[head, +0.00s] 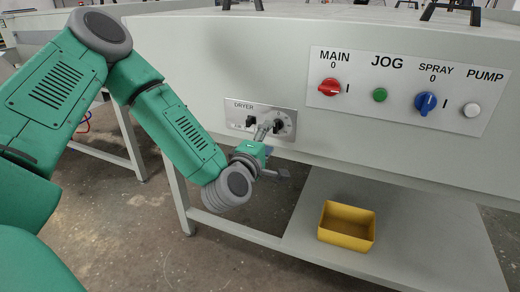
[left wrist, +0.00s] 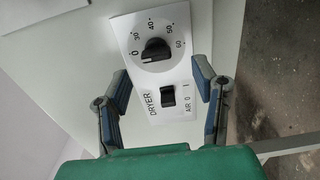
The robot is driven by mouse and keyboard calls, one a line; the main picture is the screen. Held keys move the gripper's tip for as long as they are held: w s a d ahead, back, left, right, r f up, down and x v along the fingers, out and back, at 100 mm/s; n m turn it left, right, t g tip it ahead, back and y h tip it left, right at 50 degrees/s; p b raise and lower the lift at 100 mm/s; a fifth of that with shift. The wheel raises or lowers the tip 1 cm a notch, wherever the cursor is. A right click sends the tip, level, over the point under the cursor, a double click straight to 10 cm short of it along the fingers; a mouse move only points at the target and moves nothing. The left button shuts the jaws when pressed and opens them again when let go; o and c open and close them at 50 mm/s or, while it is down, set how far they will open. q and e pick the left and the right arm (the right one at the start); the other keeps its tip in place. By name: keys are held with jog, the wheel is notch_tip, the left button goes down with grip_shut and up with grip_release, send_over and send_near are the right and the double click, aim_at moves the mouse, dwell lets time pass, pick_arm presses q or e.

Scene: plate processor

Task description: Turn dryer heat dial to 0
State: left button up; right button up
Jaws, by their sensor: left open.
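The dryer panel (head: 238,107) is a light plate on the front of the machine, and it fills the middle of the left wrist view (left wrist: 123,25). Its heat dial (left wrist: 155,50) is a black knob on a white round scale marked 0 to 60; its pointer setting is too small to read surely. A black air rocker switch (left wrist: 168,96) sits beside the dial. My left gripper (left wrist: 161,78) is open, its fingers on either side of the panel, with nothing between them gripped. In the head view the left gripper (head: 268,134) is at the dial, partly hiding it. My right gripper is out of view.
A larger panel (head: 395,70) to the right holds a red main knob (head: 330,87), a green jog button (head: 380,95), a blue spray knob (head: 425,102) and a white pump button (head: 472,110). A yellow bin (head: 347,238) stands on the lower shelf (head: 420,250).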

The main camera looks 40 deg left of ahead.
pick_arm(q)
jog(key=v, duration=0.6)
jog(key=shift+s+d+f, duration=0.1)
dwell(0.3)
jog(key=s+d+f+m+g+h+p, duration=0.65)
jog(key=s+d+f+m+g, duration=0.35)
jog(key=f+m, duration=0.35)
jog(key=s+a+f+m+g+y+p, duration=0.1)
jog(key=s+a+f+m+g+p, duration=0.1)
jog(key=s, duration=0.7)
jog(key=s+a+f+m+g+y+p, duration=0.1)
jog(key=s+f+m+g+p, duration=0.2)
jog(key=s, duration=0.6)
jog(key=m+g, duration=0.2)
jog(key=m, duration=0.1)
jog(key=shift+a, duration=0.4)
jog(key=shift+w+d+r+y, duration=0.1)
jog(key=shift+w+y, duration=0.05)
jog(key=shift+y, duration=0.1)
